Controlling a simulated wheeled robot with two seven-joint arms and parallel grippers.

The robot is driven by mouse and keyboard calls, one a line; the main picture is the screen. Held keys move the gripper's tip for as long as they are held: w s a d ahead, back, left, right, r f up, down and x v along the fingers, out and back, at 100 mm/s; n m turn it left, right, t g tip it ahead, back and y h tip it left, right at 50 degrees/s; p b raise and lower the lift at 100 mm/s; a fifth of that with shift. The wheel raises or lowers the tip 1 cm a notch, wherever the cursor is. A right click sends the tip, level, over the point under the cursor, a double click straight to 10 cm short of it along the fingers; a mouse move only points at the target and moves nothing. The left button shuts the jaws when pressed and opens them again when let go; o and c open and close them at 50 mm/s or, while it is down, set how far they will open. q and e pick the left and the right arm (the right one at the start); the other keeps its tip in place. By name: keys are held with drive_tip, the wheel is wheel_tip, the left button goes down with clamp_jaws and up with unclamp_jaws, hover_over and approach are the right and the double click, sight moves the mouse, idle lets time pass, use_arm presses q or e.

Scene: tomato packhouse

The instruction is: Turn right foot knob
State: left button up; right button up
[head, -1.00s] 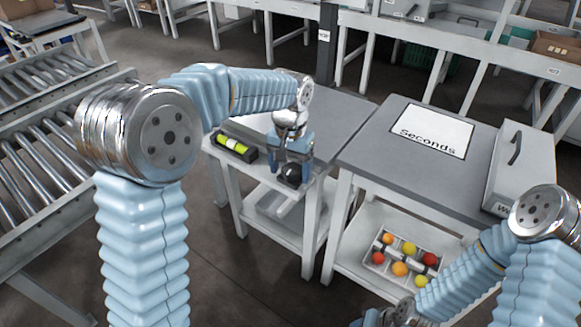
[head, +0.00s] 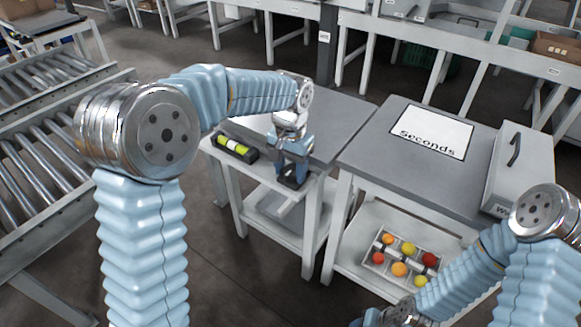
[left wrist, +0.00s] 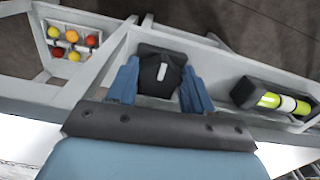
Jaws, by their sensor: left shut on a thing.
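The black foot knob (left wrist: 166,72), with a white mark on its top, sits on the pale front rail of the grey-topped table, to the right of the level in the head view. My left gripper (left wrist: 160,88) has a blue finger on each side of it and is shut on it. In the head view my left gripper (head: 291,175) points down over the rail, and the knob is mostly hidden behind the fingers. The level (head: 236,147), with a yellow-green vial, lies on the same rail; it also shows in the left wrist view (left wrist: 280,103).
A table with a "Seconds" sign (head: 431,132) and a grey box (head: 518,170) stands to the right. Below it, a shelf holds a tray (head: 404,259) of coloured balls. A roller conveyor (head: 40,150) is on the left.

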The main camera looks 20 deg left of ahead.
sight(290, 171)
use_arm(q)
drive_tip(key=o, duration=1)
drive_tip(key=shift+o, duration=0.2)
wheel_tip(290, 171, up, 14)
drive_tip(key=p, duration=0.1)
use_arm(e)
drive_tip(key=shift+r, duration=0.75)
use_arm(q)
drive_tip(key=shift+f, duration=0.1)
use_arm(e)
drive_tip(key=shift+s+a, duration=0.1)
